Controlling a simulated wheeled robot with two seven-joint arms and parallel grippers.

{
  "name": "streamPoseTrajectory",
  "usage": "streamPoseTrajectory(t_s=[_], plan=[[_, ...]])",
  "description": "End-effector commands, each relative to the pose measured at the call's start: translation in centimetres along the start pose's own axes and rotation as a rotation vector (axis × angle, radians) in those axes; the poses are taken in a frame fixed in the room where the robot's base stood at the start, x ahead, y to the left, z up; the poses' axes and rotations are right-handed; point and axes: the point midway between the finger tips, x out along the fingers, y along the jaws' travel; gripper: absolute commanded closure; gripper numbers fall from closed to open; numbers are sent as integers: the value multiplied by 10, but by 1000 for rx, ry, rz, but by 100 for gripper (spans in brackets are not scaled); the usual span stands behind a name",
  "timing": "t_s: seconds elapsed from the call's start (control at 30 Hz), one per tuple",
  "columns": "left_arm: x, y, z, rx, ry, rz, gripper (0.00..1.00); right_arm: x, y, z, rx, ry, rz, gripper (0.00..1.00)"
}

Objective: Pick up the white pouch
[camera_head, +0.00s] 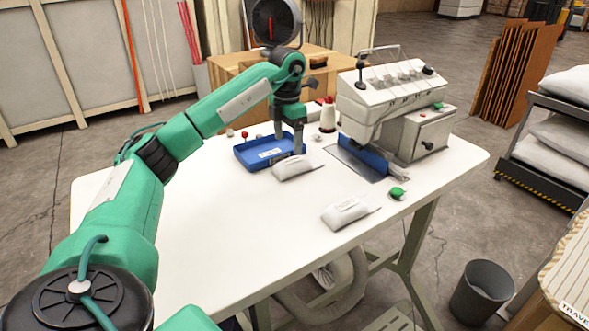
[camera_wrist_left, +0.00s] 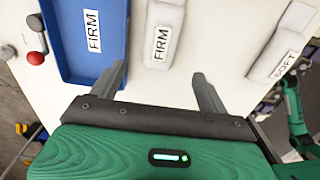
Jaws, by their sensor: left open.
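A white pouch (camera_head: 297,167) lies on the table beside the blue tray. In the left wrist view this pouch (camera_wrist_left: 166,22) carries a FIRM label. A second white pouch (camera_head: 345,212) lies nearer the table's front edge; its label reads SOFT in the left wrist view (camera_wrist_left: 292,32). My left gripper (camera_head: 288,142) points down over the tray's right end, close to the FIRM pouch. In the left wrist view its open fingers (camera_wrist_left: 160,70) are spread, with the near end of the FIRM pouch between and just ahead of them. My right gripper is not in view.
The blue tray (camera_head: 243,157), labelled FIRM, is beside the gripper. A sewing machine (camera_head: 385,105) and a thread cone (camera_head: 328,117) stand behind. A small green object (camera_head: 397,193) lies right of the pouches. The left part of the white table (camera_head: 215,230) is clear.

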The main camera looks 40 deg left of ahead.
Motion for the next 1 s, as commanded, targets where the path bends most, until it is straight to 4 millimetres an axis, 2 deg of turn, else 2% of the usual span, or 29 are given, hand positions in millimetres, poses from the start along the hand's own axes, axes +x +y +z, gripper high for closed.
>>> streamPoseTrajectory(t_s=[0.1, 0.37, 0.7, 1.0], plan=[[21, 0, -1, -1, 2, 0, 23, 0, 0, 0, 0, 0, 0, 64], [40, 0, 0, -1, -1, 1, 23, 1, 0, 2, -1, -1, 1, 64], [84, 2, -1, -1, 0, 0, 23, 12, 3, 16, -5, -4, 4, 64], [88, 2, 0, 0, -2, 0, 25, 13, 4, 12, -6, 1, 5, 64]])
